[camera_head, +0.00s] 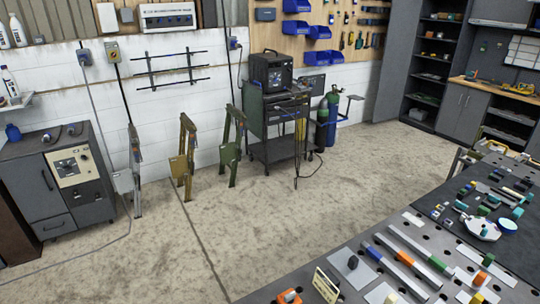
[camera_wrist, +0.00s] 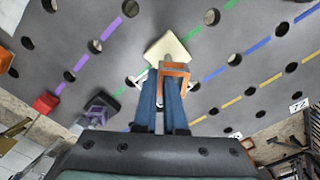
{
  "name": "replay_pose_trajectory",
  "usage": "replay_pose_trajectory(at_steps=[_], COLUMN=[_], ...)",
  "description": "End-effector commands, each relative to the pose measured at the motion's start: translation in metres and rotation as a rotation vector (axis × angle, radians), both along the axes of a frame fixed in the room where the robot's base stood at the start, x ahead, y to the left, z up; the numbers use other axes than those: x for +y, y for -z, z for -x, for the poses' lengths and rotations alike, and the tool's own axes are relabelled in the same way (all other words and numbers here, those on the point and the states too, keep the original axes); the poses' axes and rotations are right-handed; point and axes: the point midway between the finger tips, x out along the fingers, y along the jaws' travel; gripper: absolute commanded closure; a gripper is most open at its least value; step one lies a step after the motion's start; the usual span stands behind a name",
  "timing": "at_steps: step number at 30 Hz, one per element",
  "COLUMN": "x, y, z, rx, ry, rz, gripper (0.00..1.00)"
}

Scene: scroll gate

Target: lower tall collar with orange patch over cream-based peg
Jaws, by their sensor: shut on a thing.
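In the wrist view my gripper (camera_wrist: 163,96) points toward a grey bench top with its two blue fingers close together. It is shut on an orange-edged collar (camera_wrist: 175,68), seen nearly end-on at the fingertips. A cream, diamond-shaped piece (camera_wrist: 165,46) shows just beyond the collar, partly covered by it; it looks like the cream base. Its peg is hidden, and I cannot tell whether the collar is around it or only above it. My gripper is not clear in the head view.
The bench top (camera_wrist: 250,60) has dark holes and coloured stripes. A red block (camera_wrist: 45,102) and a purple-and-black block (camera_wrist: 101,107) stand left of my gripper.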

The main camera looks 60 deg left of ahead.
Motion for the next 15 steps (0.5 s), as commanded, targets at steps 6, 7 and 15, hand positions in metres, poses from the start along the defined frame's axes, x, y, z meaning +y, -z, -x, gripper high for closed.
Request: replay_pose_trajectory(at_steps=[6, 7, 15], x=[0.0001, 0.0001, 0.0002], y=[0.0010, 0.0015, 0.0070], z=[-0.0003, -0.0003, -0.0005], rx=[-0.001, -0.001, -0.001], ry=[0.000, 0.000, 0.001], rz=[-0.001, -0.001, -0.001], gripper=[1.00, 1.00, 1.00])
